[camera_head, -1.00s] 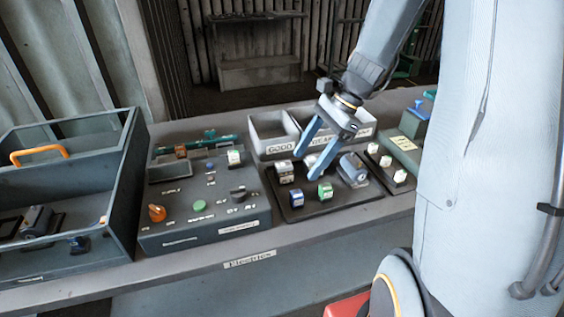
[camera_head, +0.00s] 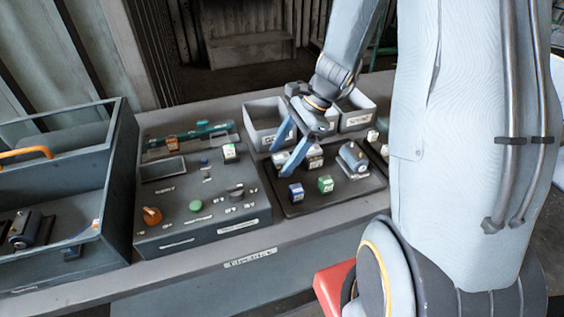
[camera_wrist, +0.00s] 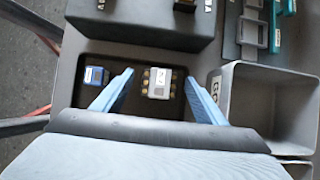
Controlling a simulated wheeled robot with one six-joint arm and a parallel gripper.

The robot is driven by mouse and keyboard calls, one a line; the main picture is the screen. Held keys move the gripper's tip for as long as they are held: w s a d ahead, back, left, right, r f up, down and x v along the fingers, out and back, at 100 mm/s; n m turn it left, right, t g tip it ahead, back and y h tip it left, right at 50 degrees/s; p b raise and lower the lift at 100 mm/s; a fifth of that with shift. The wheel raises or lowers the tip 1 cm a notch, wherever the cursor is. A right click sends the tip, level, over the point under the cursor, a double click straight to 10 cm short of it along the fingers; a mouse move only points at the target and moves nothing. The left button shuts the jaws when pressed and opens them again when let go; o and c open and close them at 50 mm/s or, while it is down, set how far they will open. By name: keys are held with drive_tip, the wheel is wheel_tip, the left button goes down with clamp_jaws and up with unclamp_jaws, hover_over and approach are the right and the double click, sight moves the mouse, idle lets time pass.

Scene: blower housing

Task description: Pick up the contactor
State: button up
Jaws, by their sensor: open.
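The contactor (camera_wrist: 160,84), a pale block with brass-coloured terminals along its sides, sits on the dark tray (camera_head: 345,196). In the wrist view it lies between and a little beyond the two blue fingers of my gripper (camera_wrist: 159,75). In the head view my gripper (camera_head: 280,161) is above the tray's left part, and its fingers partly hide the contactor (camera_head: 281,158). My gripper is open and empty. I cannot tell how far the fingertips are above the tray.
A blue block (camera_head: 296,193) and a green block (camera_head: 325,184) stand in front on the tray, with a grey motor-like part (camera_head: 354,156) at right. Grey bins (camera_head: 262,112) stand behind. A control panel box (camera_head: 170,215) is at left, then a large open crate (camera_head: 112,165).

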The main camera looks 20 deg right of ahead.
drive_tip(key=shift+a+f, duration=0.3)
drive_tip(key=shift+f, duration=0.2)
drive_tip(key=c, duration=1.1)
drive_tip(key=shift+o, duration=0.2)
